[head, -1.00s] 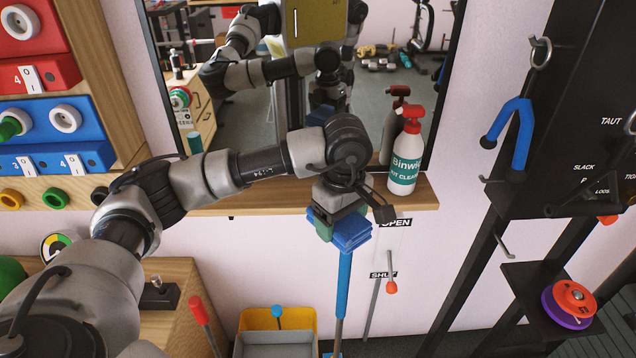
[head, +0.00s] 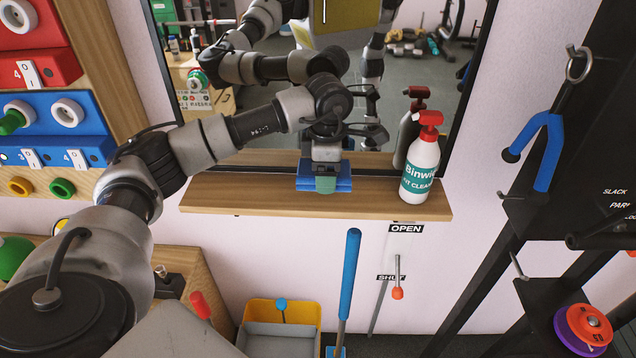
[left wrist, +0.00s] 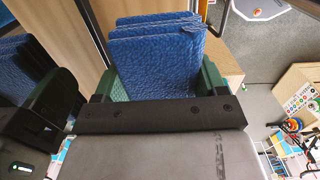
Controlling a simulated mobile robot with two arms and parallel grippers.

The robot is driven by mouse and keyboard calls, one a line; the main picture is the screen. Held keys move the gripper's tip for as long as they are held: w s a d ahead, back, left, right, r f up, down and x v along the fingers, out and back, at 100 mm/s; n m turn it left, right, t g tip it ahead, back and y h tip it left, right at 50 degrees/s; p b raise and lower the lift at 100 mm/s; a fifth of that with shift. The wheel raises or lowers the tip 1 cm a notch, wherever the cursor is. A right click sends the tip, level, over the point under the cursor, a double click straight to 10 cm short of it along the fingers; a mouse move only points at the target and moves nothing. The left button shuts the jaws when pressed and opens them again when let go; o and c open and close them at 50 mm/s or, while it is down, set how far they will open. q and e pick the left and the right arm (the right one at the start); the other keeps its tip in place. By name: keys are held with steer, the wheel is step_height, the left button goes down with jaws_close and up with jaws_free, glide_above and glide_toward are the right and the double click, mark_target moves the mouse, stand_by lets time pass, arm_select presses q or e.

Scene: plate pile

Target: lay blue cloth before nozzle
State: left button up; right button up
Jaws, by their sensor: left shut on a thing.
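My left gripper (head: 325,184) has green fingers and is shut on the folded blue cloth (head: 344,184), whose layers stick out on both sides of the near finger. The cloth is over the wooden shelf, left of the spray bottle and apart from it; I cannot tell whether it touches the shelf. In the left wrist view the blue cloth (left wrist: 155,70) stands in several layers between the green fingers. The white spray bottle (head: 421,172) with a teal label stands upright at the shelf's right end. Its red nozzle head (head: 430,119) is on top. My right gripper is not in view.
The wooden shelf (head: 250,195) runs below a large mirror (head: 455,60), which reflects my arm and the bottle. The shelf is bare left of the cloth and between cloth and bottle. A blue-handled stick (head: 350,270) and a yellow bin (head: 300,310) are below.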

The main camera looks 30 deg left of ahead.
mark_target(318, 197)
arm_select(q)
steer(key=shift+s+a+f, duration=0.2)
steer(key=shift+a+f, duration=0.3)
steer(key=shift+a, duration=0.25)
steer(key=shift+f, duration=0.3)
step_height(318, 197, down, 4)
steer(key=shift+r+p, duration=0.2)
steer(key=shift+p, duration=0.4)
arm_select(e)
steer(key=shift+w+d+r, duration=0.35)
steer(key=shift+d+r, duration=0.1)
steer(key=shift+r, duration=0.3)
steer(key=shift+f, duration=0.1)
arm_select(q)
steer(key=o, duration=0.5)
steer(key=shift+f, duration=0.15)
steer(key=o, duration=0.4)
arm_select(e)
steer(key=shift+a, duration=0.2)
